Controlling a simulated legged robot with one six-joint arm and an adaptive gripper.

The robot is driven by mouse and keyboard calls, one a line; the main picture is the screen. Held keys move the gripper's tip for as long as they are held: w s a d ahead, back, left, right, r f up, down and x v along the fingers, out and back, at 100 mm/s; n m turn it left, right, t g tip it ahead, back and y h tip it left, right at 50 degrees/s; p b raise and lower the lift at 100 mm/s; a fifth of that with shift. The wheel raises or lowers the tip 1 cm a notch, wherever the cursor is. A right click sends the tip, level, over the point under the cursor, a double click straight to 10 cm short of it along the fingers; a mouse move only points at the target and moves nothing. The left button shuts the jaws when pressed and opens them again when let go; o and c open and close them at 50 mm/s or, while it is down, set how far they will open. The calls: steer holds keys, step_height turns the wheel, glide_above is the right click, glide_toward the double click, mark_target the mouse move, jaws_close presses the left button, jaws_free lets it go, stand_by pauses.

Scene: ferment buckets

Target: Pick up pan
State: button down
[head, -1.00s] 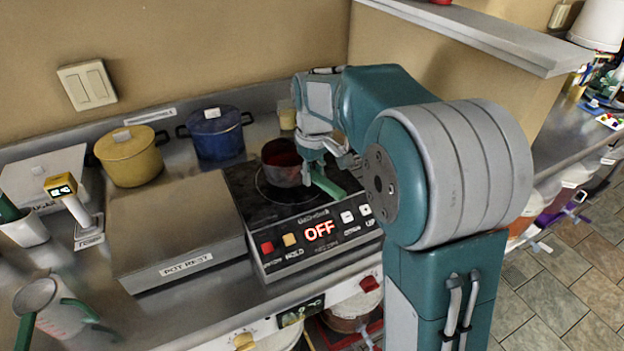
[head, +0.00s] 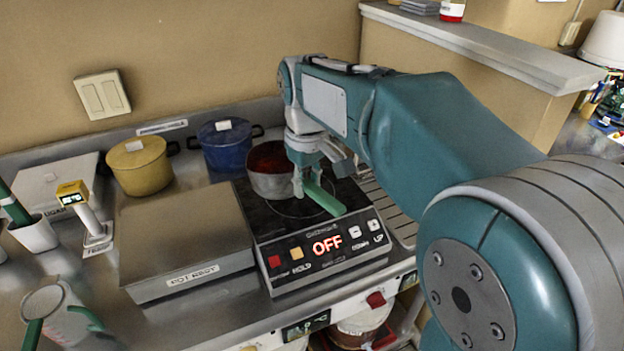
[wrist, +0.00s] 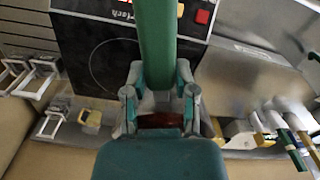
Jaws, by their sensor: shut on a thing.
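The pan (head: 269,172) is a small grey pot with dark red contents and a green handle (head: 322,196). In the head view it appears raised above the black cooktop (head: 290,222), whose burner ring shows below it. My gripper (head: 306,188) is shut on the pan's handle, close to the pan body. In the wrist view the green handle (wrist: 156,45) runs up from between the fingers of my gripper (wrist: 160,92). Most of the pan body is hidden there behind the gripper.
The cooktop display reads OFF. A grey pot rest (head: 187,238) lies left of the cooktop. A yellow pot (head: 140,166) and a blue pot (head: 225,146) stand behind. A thermometer stand (head: 92,222) and a measuring jug (head: 60,312) are at the left. A shelf (head: 480,40) is at the upper right.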

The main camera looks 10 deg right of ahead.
steer(key=s+a+r, duration=0.2)
steer(key=s+a, duration=0.1)
steer(key=s, duration=0.1)
steer(key=shift+s+r, duration=0.25)
steer(key=shift+s, duration=0.05)
